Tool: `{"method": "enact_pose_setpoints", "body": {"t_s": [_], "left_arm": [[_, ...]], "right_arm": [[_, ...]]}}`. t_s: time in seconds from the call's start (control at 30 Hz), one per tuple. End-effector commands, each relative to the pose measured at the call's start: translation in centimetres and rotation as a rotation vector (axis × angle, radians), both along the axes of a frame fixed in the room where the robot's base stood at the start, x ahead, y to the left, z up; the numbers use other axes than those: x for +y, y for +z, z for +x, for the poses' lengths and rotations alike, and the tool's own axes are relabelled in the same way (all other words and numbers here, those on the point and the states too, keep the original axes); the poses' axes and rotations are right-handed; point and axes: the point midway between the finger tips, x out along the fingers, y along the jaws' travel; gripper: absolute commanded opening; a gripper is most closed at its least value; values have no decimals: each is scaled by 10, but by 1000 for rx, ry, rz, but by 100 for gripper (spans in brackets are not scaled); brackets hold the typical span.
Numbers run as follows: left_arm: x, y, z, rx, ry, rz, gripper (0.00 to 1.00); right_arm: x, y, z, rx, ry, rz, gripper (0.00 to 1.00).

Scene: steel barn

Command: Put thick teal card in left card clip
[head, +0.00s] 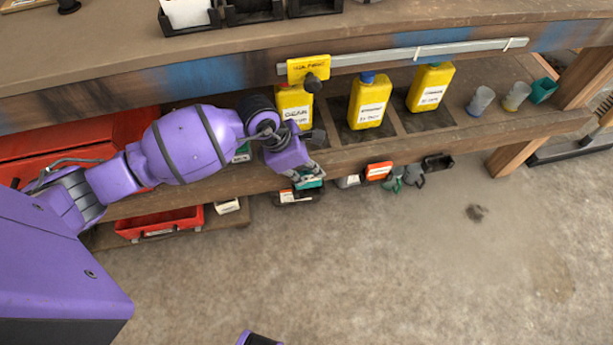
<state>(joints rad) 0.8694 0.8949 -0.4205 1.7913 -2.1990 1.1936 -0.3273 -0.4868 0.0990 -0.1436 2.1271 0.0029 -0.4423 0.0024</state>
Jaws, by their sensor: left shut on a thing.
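My left gripper (305,176) reaches in from the left to the front edge of the shelf. It is shut on the teal card (311,182), which shows only as a small teal strip at the fingertips. A dark holder with a white label (293,196) is just below the fingertips; I cannot tell whether the card touches it. To its right along the shelf edge are a white-labelled holder (348,181), an orange card with a white label (378,171) and a black holder (438,162). My right gripper is not in view.
Yellow jugs (371,103) stand in shelf bays behind the gripper. A yellow sign (308,69) hangs on a grey rail above. A red bin (160,224) is lower left. The concrete floor in front is clear.

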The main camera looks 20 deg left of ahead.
Motion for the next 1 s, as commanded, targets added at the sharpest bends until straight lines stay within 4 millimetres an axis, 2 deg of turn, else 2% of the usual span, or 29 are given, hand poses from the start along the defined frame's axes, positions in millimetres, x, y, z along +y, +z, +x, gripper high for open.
{"method": "enact_pose_setpoints", "body": {"t_s": [0.1, 0.2, 0.57, 0.6, 0.63, 1.0], "left_arm": [[2, -23, 0, 6, 2, -2, 0], [1, -34, 0, 4, 2, -1, 0], [2, -36, 1, 2, 1, 0, 0], [2, -36, 1, 2, 1, 0, 13], [2, -36, 1, 2, 1, 0, 17], [2, -33, 1, 2, 1, 0, 18]], "right_arm": [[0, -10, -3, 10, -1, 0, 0], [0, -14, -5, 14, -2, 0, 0], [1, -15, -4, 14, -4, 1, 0], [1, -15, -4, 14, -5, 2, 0], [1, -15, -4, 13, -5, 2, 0], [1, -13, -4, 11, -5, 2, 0]]}}
